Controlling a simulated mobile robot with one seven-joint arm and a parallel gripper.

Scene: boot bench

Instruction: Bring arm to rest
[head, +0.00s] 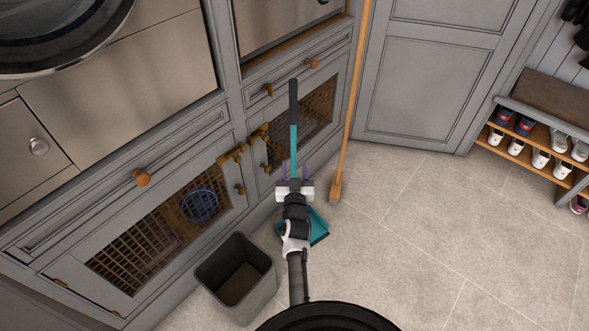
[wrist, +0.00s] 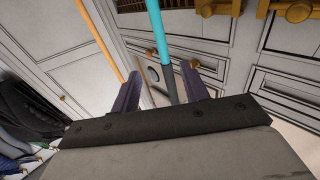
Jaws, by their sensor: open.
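My gripper (head: 294,172) is in the middle of the head view, on my arm extended forward over the floor. In the wrist view its two purple fingers (wrist: 161,76) stand apart. A long-handled dustpan stands by the cabinets, with its teal pan (head: 318,227) on the floor partly behind my arm. Its upright teal handle with a dark grip (head: 293,100) lines up between my fingers in both views. I cannot tell whether the fingers touch it.
A grey bin (head: 237,275) stands on the floor left of my arm. A wooden-handled broom (head: 352,95) leans just right of the dustpan. Grey cabinets (head: 175,180) line the left. A shoe bench (head: 535,147) with shoes is at right. The tiled floor (head: 420,235) between is clear.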

